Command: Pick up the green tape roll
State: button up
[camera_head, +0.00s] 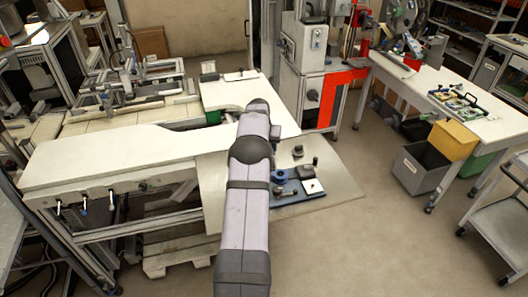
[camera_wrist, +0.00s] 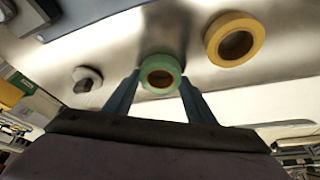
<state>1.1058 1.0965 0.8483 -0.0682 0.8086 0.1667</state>
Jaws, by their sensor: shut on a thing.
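The green tape roll (camera_wrist: 160,62) shows in the wrist view as a green ring with a brown core, its open face toward the camera. My gripper (camera_wrist: 159,80) has its two blue-grey fingers on either side of the roll, shut on it. Whether the roll is clear of the pale surface behind it I cannot tell. In the head view my arm covers the gripper, and I cannot make out the green roll there.
A larger yellow tape roll (camera_wrist: 214,37) is close by at the upper right in the wrist view. A small grey and white round thing (camera_wrist: 87,77) lies at the left. In the head view a blue fixture (camera_head: 285,190) stands right of my arm, on a pale board (camera_head: 338,183).

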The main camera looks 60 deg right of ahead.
notch_tip(320, 180, up, 10)
jog(key=b, duration=0.2)
dwell(0.3)
jog(key=shift+a, duration=0.1)
jog(key=s+a+r+m+g+b, duration=0.1)
jog(key=s+a+r+m+g, duration=0.15)
jog(key=a+m, duration=0.35)
jog(key=s+a+r+m+g+b, duration=0.1)
jog(key=s+a+r+m, duration=0.2)
jog(key=a, duration=0.6)
jog(key=shift+m, duration=0.4)
jog(key=shift+s+d+f+p, duration=0.1)
jog(key=shift+f+p, duration=1.2)
jog(key=shift+f, duration=4.4)
jog(key=shift+f+b, duration=0.4)
jog(key=shift+b, duration=0.05)
jog(key=shift+f+b, duration=0.2)
jog(key=shift+b, duration=0.1)
